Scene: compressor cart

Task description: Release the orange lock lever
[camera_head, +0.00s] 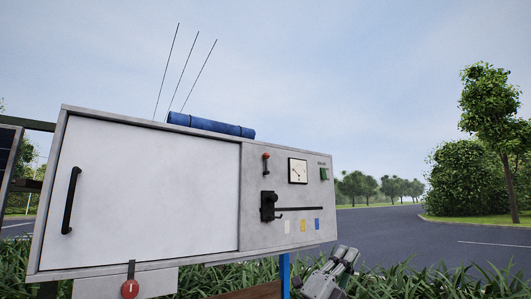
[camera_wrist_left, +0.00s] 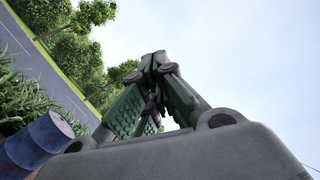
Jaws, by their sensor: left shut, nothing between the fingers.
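The grey cart cabinet (camera_head: 150,125) fills the left half of the head view. A red round tag or knob (camera_head: 130,289) hangs on a dark strap below the large door. I cannot tell for certain which one is the lock lever. My left gripper (camera_head: 347,254) is low, just right of the cabinet's lower right corner, apart from both. Its fingers (camera_wrist_left: 158,62) are closed together and empty in the left wrist view. My right gripper is not in view.
The panel also has a black handle (camera_head: 268,206), a slot, a green switch (camera_head: 324,174) and coloured labels. The door has a black handle (camera_head: 71,200). A blue roll (camera_head: 210,125) lies on top. A blue barrel (camera_wrist_left: 38,142) shows in the wrist view. Open road lies right.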

